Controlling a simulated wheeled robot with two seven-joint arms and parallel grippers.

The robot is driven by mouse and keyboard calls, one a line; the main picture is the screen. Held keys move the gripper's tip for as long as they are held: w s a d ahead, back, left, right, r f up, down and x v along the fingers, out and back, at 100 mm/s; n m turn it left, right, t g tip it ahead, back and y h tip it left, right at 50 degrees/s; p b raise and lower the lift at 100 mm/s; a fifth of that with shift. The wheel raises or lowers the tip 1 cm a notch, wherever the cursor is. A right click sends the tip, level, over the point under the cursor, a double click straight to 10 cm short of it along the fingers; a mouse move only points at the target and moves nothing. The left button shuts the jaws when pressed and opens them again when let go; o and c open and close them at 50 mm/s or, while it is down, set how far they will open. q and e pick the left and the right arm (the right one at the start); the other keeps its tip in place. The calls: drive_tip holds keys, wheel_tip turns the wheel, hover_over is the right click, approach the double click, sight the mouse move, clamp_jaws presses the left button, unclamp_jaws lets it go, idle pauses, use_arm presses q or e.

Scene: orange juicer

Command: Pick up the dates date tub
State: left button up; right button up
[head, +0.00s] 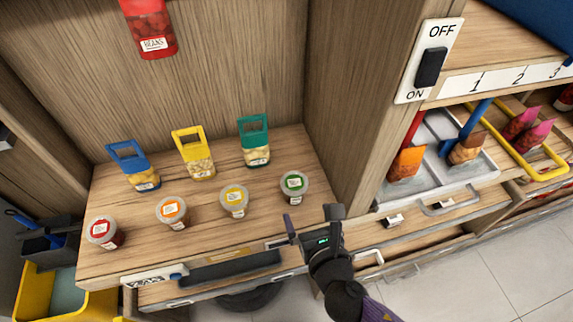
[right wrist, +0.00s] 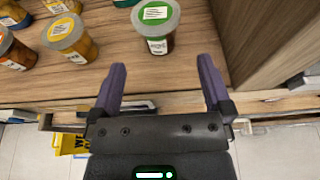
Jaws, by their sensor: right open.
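Several small round tubs stand in a front row on the wooden shelf. They are a red-labelled tub (head: 104,232), an orange-labelled tub (head: 173,212), a yellow-labelled tub (head: 235,201) and a green-labelled tub (head: 294,187). The label words are too small to read, so I cannot tell by text which holds dates. The green-labelled tub (right wrist: 156,20) has dark brown contents in the right wrist view. My right gripper (head: 312,218) is open and empty, in front of that tub and apart from it. In its wrist view the purple fingers (right wrist: 163,66) point toward the tub. My left gripper is not in view.
Blue (head: 134,165), yellow (head: 193,153) and green (head: 254,140) handled containers stand behind the tubs. A wooden upright (head: 375,110) with an OFF/ON switch (head: 430,62) rises right of the green-labelled tub. A metal tray (head: 470,160) lies beyond it.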

sight(298, 195)
drive_tip(key=b+x, duration=0.1)
drive_tip(key=x, duration=0.3)
drive_tip(key=b+x, duration=0.2)
drive_tip(key=x, duration=0.2)
drive_tip(key=shift+w+a+r, duration=0.15)
drive_tip(key=shift+w+a, duration=0.05)
drive_tip(key=shift+w, duration=0.15)
drive_tip(key=shift+w+a, duration=0.1)
drive_tip(key=shift+w, duration=0.15)
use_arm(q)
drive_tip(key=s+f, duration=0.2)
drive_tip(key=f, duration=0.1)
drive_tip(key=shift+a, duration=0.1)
use_arm(e)
drive_tip(key=shift+r, duration=0.1)
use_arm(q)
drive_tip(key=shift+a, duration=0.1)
use_arm(e)
drive_tip(key=c, duration=1.2)
